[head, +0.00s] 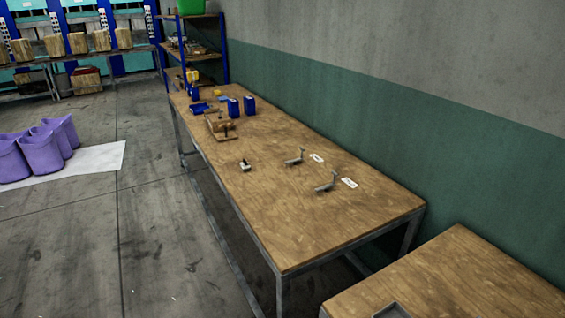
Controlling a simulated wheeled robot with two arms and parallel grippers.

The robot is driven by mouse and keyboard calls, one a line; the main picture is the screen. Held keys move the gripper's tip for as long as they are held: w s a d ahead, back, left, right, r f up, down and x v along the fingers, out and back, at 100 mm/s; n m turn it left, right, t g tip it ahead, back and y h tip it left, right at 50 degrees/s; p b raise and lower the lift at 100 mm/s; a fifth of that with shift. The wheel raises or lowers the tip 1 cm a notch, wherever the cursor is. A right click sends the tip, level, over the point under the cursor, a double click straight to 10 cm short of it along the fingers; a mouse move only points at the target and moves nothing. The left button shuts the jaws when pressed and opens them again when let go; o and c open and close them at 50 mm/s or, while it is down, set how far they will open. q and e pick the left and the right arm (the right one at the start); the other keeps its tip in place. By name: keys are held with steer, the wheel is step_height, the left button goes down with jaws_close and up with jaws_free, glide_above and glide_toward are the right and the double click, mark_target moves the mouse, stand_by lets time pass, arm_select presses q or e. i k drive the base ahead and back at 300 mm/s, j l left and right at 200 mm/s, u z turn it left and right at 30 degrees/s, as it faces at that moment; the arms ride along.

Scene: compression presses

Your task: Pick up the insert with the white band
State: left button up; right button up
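Several small metal parts lie on the long wooden table (290,235). One small grey part with a pale patch (245,165) lies near the table's front edge. Two grey angled metal pieces, one farther (294,158) and one nearer (326,183), stand toward the wall side. A white label lies beside each, one farther (316,158) and one nearer (349,182). The parts are too small to tell for sure which is the insert with the white band. Neither of my grippers is in view.
Blue boxes (249,105) and a wooden fixture (220,127) occupy the table's far end. A second wooden table (455,275) with a grey tray (392,310) stands at lower right. Purple bins (42,152) stand at left. The table's near end and the floor beside it are clear.

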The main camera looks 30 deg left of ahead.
mark_target(245, 166)
steer(key=i+j+z, duration=0.2)
steer(key=j+z, duration=0.2)
steer(key=j, duration=0.65)
steer(key=j+z, duration=0.45)
steer(key=j, duration=2.2)
steer(key=k+j+z, duration=0.15)
steer(key=j, duration=1.55)
steer(key=i, duration=0.05)
